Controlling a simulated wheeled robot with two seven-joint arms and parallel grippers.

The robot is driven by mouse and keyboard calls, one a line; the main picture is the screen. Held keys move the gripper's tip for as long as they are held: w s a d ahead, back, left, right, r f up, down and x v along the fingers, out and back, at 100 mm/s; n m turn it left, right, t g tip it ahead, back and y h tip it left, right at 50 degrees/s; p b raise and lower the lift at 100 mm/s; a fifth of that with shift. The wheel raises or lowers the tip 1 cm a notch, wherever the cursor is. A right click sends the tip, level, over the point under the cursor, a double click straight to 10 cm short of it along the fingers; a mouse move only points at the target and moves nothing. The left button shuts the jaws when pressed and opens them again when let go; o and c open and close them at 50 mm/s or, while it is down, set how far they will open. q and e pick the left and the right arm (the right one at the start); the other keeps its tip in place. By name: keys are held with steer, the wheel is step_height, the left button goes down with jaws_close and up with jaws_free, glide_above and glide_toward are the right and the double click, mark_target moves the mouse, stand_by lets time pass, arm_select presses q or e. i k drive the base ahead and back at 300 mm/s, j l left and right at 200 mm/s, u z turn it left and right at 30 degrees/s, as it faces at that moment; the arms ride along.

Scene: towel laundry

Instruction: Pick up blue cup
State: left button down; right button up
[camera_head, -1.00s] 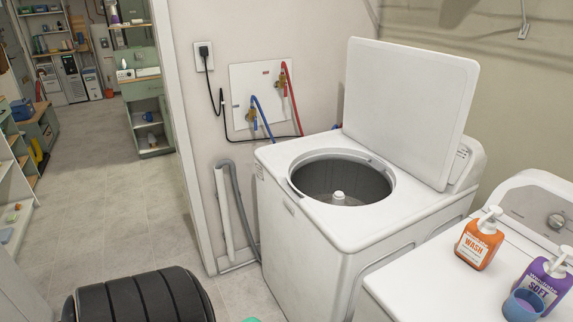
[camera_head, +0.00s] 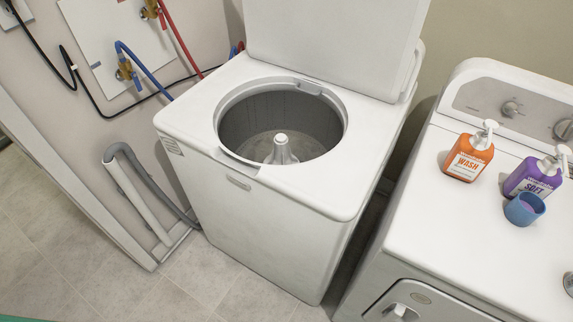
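The blue cup (camera_head: 524,209) stands on the white top of the dryer-like machine (camera_head: 436,222) at the right. It is just in front of a purple bottle (camera_head: 535,177) labelled SOFT, overlapping the bottle's lower part in the picture. The cup's opening faces up and its inside looks purplish. Neither of my grippers is in view.
An orange WASH pump bottle (camera_head: 468,155) stands left of the purple one. The open-lidded washer (camera_head: 250,205) is in the middle, with a narrow gap between the machines. A grey hose and white pipe (camera_head: 138,200) are at the left.

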mark_target(526, 207)
steer(key=i+j, duration=0.1)
steer(key=z, duration=1.8)
